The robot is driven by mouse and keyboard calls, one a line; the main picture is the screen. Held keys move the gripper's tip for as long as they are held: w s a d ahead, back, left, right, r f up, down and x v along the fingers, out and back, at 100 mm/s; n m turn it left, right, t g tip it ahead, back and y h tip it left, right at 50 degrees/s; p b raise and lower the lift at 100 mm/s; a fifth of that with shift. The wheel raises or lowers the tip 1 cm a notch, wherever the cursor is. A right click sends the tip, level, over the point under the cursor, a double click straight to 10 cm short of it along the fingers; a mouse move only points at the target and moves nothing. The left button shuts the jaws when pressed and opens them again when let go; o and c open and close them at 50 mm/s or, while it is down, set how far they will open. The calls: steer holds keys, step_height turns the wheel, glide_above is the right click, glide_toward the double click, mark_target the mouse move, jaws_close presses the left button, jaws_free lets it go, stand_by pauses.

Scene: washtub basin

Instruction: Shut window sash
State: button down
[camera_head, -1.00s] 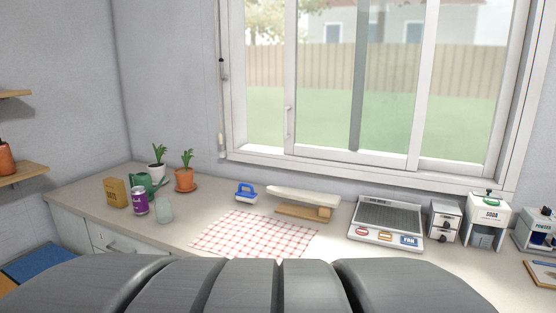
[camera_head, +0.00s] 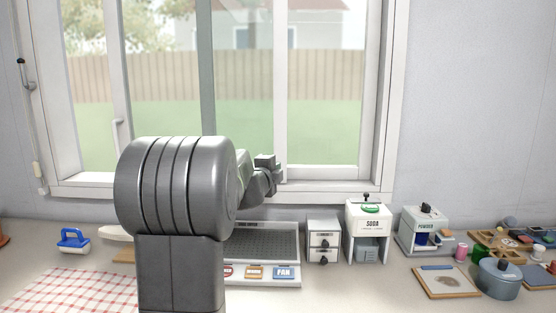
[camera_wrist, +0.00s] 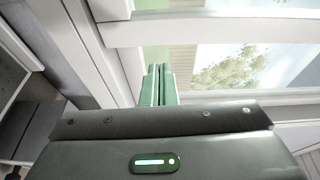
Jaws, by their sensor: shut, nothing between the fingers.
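The window (camera_head: 240,110) is a wide white frame with sliding panes above the counter. A pale sash stile (camera_head: 281,100) stands right of the middle, and a darker upright (camera_head: 207,60) is left of it. A stile with a small handle (camera_head: 118,130) is further left. My gripper (camera_head: 266,170) is raised in front of the lower window, close to the pale stile; contact cannot be told. In the wrist view its green fingers (camera_wrist: 158,86) are together and empty, beside a white frame member (camera_wrist: 98,45). My arm hides part of the lower window and sill.
On the counter are a scale-like tray (camera_head: 262,243), a small drawer box (camera_head: 323,242), a soda dispenser (camera_head: 368,228) and a powder dispenser (camera_head: 424,229). A pot (camera_head: 499,278) is at right. A checked cloth (camera_head: 75,291) and blue brush (camera_head: 73,240) are at left.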

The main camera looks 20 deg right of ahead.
steer(key=shift+m+h, duration=0.3)
steer(key=shift+m, duration=0.1)
steer(key=p+x, duration=0.1)
steer(key=x, duration=0.2)
steer(key=p+x, duration=0.1)
steer(key=x, duration=0.7)
steer(key=shift+s+d+r+p, duration=0.25)
steer(key=shift+s+p, duration=0.05)
steer(key=shift+p, duration=0.1)
steer(key=a, duration=0.1)
steer(key=w+a, duration=0.1)
steer(key=a, duration=0.1)
steer(key=shift+w+a, duration=0.15)
steer(key=shift+w, duration=0.05)
steer(key=shift+w+a+f, duration=0.1)
steer(key=shift+w+a, duration=0.05)
steer(key=shift+a, duration=0.05)
steer(key=shift+w, duration=0.1)
